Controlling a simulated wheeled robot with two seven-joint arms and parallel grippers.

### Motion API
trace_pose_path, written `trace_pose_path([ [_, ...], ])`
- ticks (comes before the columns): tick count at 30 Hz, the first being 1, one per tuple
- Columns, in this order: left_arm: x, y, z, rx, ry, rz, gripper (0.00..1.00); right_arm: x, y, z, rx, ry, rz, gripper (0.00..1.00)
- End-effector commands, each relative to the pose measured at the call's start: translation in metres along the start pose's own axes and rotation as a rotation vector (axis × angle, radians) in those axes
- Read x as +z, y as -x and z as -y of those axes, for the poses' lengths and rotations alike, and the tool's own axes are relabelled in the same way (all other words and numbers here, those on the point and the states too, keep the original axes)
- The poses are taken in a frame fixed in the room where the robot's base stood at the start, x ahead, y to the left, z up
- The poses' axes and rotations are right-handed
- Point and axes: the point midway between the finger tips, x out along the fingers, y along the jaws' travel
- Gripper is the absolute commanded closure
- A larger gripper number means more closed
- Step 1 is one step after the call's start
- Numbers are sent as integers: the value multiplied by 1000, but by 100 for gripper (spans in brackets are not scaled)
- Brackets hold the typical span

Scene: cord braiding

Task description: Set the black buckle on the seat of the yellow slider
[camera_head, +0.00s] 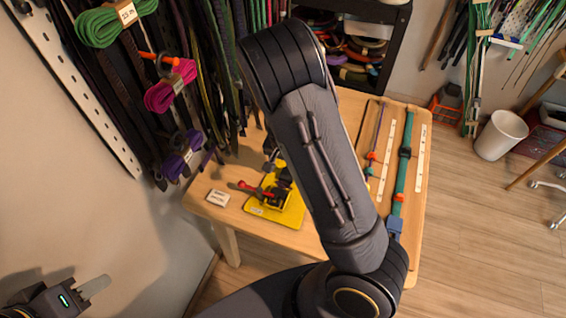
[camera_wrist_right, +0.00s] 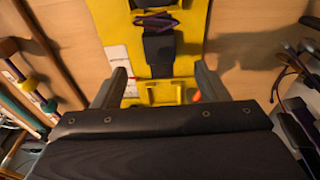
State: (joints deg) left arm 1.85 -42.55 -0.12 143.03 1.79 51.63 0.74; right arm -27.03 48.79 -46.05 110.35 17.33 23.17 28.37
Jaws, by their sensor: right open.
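The yellow slider fixture (camera_head: 258,209) lies near the table's left front edge. In the right wrist view a yellow plate (camera_wrist_right: 195,35) carries a yellow frame-like part (camera_wrist_right: 165,93), which may be the seat. A black block (camera_wrist_right: 159,48), possibly the buckle, is on the plate just above that part in the picture. My right gripper (camera_wrist_right: 162,80) is open, its fingers on either side of the yellow part with nothing visibly held. In the head view my right arm hides part of the fixture. My left gripper (camera_head: 90,290) is at the lower left, far from the fixture; its opening is unclear.
A red-handled tool (camera_head: 246,187) lies by the fixture and a white label (camera_head: 217,198) left of it. Cords with coloured clips and pale rulers (camera_head: 387,163) lie on the table's right. Hanging cord bundles (camera_head: 171,87) crowd the left wall. A white bin (camera_head: 500,136) stands right.

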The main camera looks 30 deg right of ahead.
Motion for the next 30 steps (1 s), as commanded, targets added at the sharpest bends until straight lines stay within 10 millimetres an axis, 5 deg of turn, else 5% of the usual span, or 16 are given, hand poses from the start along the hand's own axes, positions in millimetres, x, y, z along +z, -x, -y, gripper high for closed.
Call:
trace_pose_path([
  [12, 0, 0, 0, 0, 0, 0, 64, 1, -59, -1, 2, 0, 5, 33],
  [24, 0, 0, 0, 0, 0, 0, 64, 2, -68, 0, -1, 1, 4, 33],
  [30, 0, 0, 0, 0, 0, 0, 64, 2, -68, 0, -1, 1, 4, 58],
])
